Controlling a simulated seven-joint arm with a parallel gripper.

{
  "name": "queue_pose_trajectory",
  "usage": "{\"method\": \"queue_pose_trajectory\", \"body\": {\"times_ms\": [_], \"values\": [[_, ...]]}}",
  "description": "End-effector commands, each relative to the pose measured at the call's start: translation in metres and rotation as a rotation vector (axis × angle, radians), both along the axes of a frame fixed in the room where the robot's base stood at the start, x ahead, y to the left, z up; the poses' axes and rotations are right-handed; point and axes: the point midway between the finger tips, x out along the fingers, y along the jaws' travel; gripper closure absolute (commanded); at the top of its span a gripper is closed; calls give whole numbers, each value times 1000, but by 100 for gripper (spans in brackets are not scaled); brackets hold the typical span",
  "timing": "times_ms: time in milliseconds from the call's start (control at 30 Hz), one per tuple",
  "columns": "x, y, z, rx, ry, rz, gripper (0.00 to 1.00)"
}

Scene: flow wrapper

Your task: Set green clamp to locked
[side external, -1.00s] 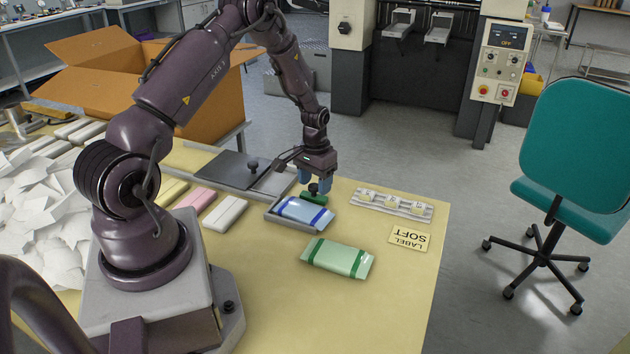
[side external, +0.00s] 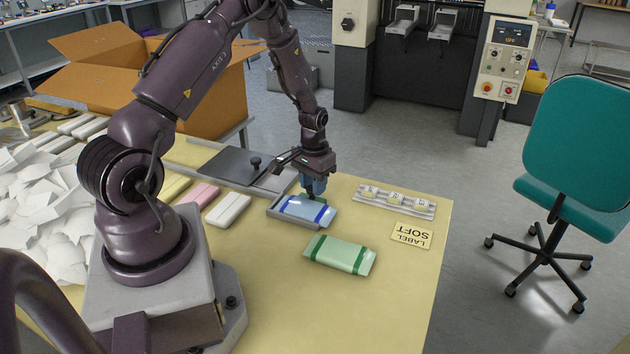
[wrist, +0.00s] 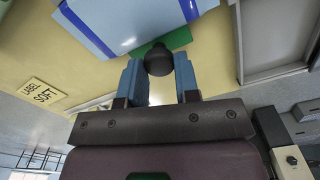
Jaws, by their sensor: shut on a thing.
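The green clamp shows in the wrist view as a green bar (wrist: 150,46) with a round black knob (wrist: 158,60), beside the blue-banded packet (wrist: 110,24). My gripper (wrist: 157,70) has its blue fingers on either side of the knob and is shut on it. In the side external view my gripper (side external: 313,188) is down at the far edge of the grey tray (side external: 292,221) holding the light blue packet (side external: 304,210). My fingers hide most of the clamp there.
A green-banded packet (side external: 340,254) lies in front of the tray. A label card (side external: 411,235) and a rail with small blocks (side external: 396,201) lie to the right. A dark plate with a knob (side external: 232,166) is behind left. The table's front is clear.

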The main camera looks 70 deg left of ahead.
Motion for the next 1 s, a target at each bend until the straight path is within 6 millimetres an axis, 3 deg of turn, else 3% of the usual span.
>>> {"method": "queue_pose_trajectory", "body": {"times_ms": [67,100,200,567,667,1000], "values": [[0,0,0,-1,0,-1,100],[0,0,0,-1,0,-1,66],[0,0,0,0,0,0,44],[1,1,6,1,-2,0,44],[1,1,18,1,-3,0,44],[1,1,92,3,-4,0,44]]}}
